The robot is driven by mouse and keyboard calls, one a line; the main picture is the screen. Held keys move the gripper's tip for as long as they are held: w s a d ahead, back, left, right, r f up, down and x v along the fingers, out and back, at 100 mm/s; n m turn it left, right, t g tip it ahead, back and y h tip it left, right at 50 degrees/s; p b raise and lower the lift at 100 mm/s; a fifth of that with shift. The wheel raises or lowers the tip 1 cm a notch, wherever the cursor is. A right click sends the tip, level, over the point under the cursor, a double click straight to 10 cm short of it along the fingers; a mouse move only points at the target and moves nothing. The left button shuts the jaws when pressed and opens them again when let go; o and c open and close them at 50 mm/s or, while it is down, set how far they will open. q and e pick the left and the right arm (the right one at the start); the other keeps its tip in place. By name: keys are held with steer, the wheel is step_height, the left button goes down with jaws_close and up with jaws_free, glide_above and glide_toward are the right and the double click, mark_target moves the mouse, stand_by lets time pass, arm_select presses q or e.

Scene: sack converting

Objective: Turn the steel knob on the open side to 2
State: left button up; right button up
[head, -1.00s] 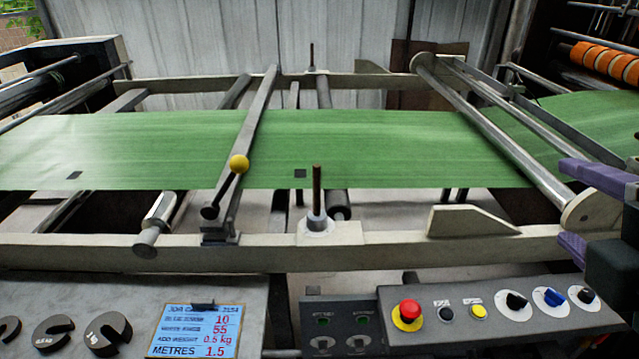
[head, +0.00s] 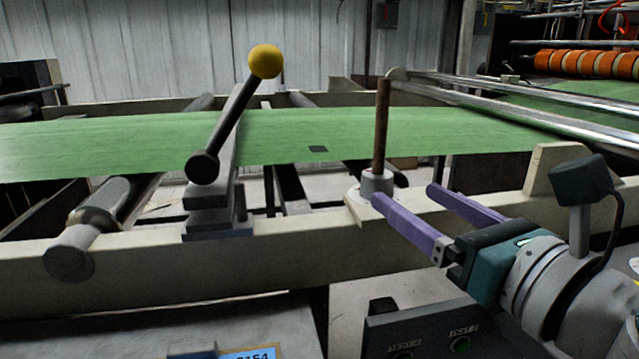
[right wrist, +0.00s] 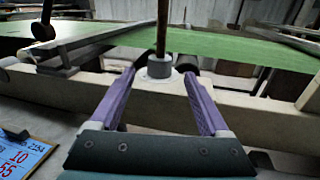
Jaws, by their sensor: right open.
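A short grey steel knob (head: 376,186) sits on the near side rail at the foot of an upright brown rod (head: 382,125). In the right wrist view, the knob (right wrist: 160,68) is centred just ahead of the fingertips. No scale or number is readable on it. My right gripper (head: 404,194), with purple fingers, is open and empty. Its fingers point at the knob, one to each side in the right wrist view (right wrist: 160,75). I cannot tell whether they touch it. My left gripper is out of view.
A yellow-balled lever (head: 264,61) rises left of the knob. A roller end (head: 69,252) sticks out at the left of the near rail (head: 290,255). A cream wedge plate (head: 553,165) stands right, close to my wrist. Green web (head: 80,145) runs behind. The control panel (head: 430,335) lies below.

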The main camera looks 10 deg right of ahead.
mark_target(386, 181)
steer(key=b+x, duration=0.1)
steer(key=x, duration=0.7)
steer(key=shift+w, duration=0.2)
steer(key=shift+r, duration=0.1)
jaws_close()
